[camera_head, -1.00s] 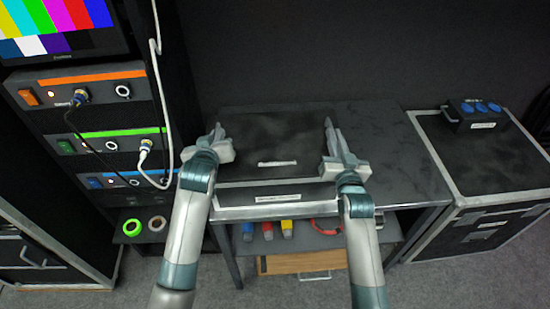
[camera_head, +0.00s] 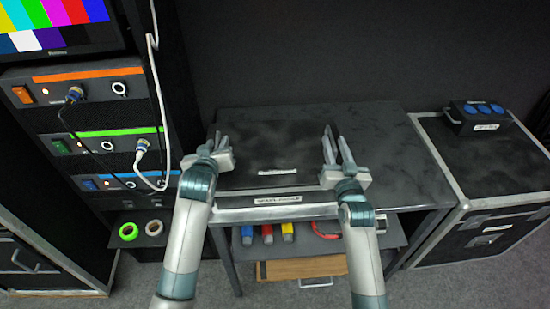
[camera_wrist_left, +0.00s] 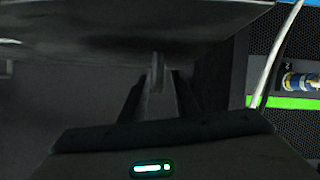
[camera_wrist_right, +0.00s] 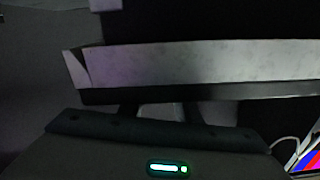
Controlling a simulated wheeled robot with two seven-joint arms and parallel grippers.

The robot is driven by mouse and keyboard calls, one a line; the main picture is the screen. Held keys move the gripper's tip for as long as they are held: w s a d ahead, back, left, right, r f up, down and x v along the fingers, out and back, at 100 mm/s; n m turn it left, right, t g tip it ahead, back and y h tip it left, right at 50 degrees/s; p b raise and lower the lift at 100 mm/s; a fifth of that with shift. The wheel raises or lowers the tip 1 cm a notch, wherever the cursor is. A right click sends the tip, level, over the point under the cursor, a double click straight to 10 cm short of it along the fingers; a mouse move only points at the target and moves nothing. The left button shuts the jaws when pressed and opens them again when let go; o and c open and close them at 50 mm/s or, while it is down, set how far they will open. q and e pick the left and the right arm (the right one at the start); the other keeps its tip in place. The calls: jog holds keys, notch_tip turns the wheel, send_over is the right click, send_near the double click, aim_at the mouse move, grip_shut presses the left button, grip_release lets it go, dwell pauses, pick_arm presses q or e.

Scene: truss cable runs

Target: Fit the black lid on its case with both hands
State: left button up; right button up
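The black lid (camera_head: 270,152) lies flat over its case (camera_head: 235,203) on the table, its white label facing up. A narrow front band of the case with its own label shows below it. I cannot tell whether the lid is fully seated. My left gripper (camera_head: 220,138) is at the lid's left side, its fingers seemingly apart. My right gripper (camera_head: 334,136) is at the lid's right side, its two fingers visibly apart. In the right wrist view a pale metal edge (camera_wrist_right: 200,62) crosses in front of that gripper and hides its fingertips. The left wrist view is dark.
The dark table (camera_head: 385,150) is clear right of the lid. Its lower shelf holds coloured connectors (camera_head: 266,235). A rack with cables (camera_head: 100,130) stands close on the left. A large flight case (camera_head: 490,165) with a blue-socketed box stands right.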

pick_arm(q)
jog(key=shift+s+r, duration=0.1)
jog(key=v, duration=1.2)
pick_arm(e)
jog(key=shift+s, duration=0.15)
dwell(0.4)
jog(key=s+d, duration=0.1)
jog(key=s, duration=1)
jog(key=shift+s, duration=0.35)
jog(key=shift+d, duration=0.1)
